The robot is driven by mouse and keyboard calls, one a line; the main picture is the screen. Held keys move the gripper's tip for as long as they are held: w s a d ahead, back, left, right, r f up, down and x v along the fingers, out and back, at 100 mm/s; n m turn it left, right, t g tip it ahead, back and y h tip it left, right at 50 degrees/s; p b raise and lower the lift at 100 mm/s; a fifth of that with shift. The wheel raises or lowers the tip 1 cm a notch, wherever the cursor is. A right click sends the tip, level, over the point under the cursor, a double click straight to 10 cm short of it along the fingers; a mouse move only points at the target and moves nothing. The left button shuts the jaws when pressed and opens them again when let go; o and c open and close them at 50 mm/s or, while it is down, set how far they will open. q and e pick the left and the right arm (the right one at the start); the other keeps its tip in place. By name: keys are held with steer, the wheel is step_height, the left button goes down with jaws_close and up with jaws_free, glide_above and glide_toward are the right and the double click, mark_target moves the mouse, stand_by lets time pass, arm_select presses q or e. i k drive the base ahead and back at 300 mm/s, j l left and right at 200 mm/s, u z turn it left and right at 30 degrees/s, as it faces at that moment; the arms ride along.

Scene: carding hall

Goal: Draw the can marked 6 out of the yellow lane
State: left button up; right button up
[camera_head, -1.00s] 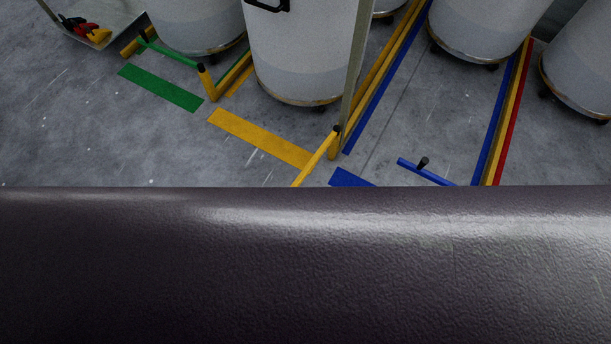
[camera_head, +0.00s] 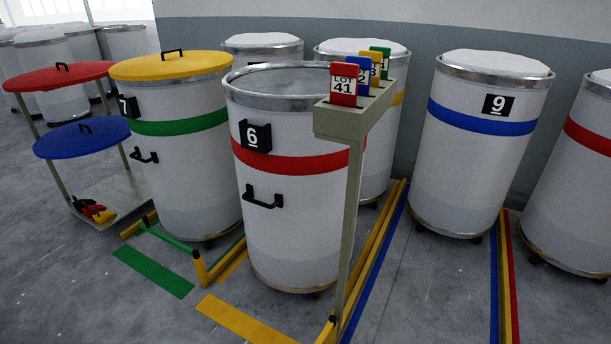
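The can marked 6 (camera_head: 300,230) stands upright on the floor in the yellow lane. It is white with a red band, a black number plate (camera_head: 256,136) and a black handle (camera_head: 263,200). Its metal-rimmed top has no coloured lid. A yellow floor strip (camera_head: 245,321) lies in front of it. Yellow rails (camera_head: 371,250) run along its right side, and a yellow post (camera_head: 329,328) stands at the lane's front right corner. The lane's bar is mostly cut off below the picture. Neither of my grippers is in view.
A grey post (camera_head: 352,225) carrying a card holder (camera_head: 350,120) overlaps can 6's right edge. Can 7 (camera_head: 182,180), yellow-lidded, stands left behind a green bar (camera_head: 168,237). Can 9 (camera_head: 465,175) stands right. A cart (camera_head: 125,190) with red and blue lids is far left. Front-left floor is clear.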

mark_target(292, 182)
steer(key=j, duration=0.55)
steer(key=k+j+z, duration=0.1)
steer(key=j, duration=0.4)
steer(key=j+z, duration=0.2)
steer(key=j, duration=0.7)
steer(key=i+j+z, duration=0.15)
steer(key=j, duration=0.25)
steer(key=i+j+z, duration=0.1)
steer(key=j, duration=0.3)
steer(key=i+j+z, duration=0.15)
steer(key=j, duration=0.3)
steer(key=i+j+z, duration=0.15)
steer(key=j, duration=0.25)
steer(key=i+j+z, duration=0.15)
steer(key=j, duration=0.25)
steer(key=i+j+z, duration=0.1)
steer(key=j, duration=0.3)
steer(key=i+j+z, duration=0.15)
steer(key=j, duration=0.3)
steer(key=i+j+z, duration=0.1)
steer(key=j, duration=0.35)
